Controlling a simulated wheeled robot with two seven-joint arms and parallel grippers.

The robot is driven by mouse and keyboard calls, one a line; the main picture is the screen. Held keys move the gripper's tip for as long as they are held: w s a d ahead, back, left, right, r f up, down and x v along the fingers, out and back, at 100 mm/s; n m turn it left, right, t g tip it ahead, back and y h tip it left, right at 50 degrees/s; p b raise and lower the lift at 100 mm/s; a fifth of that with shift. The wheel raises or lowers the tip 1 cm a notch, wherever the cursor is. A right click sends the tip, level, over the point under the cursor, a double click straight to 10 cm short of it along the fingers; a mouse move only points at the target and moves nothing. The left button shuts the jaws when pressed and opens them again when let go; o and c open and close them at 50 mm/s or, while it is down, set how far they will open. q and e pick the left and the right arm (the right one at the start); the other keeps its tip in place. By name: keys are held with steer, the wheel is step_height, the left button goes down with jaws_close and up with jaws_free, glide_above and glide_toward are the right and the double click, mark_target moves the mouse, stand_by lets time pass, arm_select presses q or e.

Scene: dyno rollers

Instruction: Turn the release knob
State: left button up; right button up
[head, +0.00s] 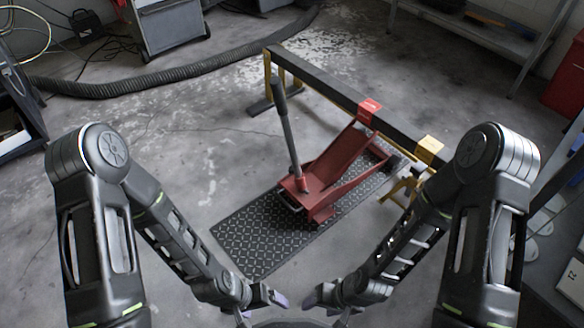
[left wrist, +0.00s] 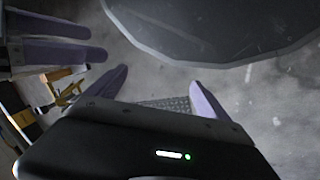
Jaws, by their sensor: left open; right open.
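A red floor jack (head: 325,180) stands on a black tread mat, its lifting arm raised toward a dark beam. Its long handle (head: 287,135) rises from the near end and leans slightly left. I cannot pick out the release knob; it is too small or hidden. My left gripper (head: 262,308) is open and empty at the bottom of the head view, apart from the jack. Its purple fingers are spread in the left wrist view (left wrist: 158,92). My right gripper (head: 325,309) is open and empty beside it, and its fingers also show in the left wrist view (left wrist: 55,38).
The dark beam (head: 325,87) rests on yellow stands behind the jack, with red and yellow blocks on it. The tread mat (head: 250,240) lies between my grippers and the jack. A grey cabinet (head: 165,28) and hose are at the back left. Floor left of the mat is clear.

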arm_select(q)
steer(key=shift+o, duration=0.8)
step_height(320, 180, up, 18)
steer(key=p, duration=1.8)
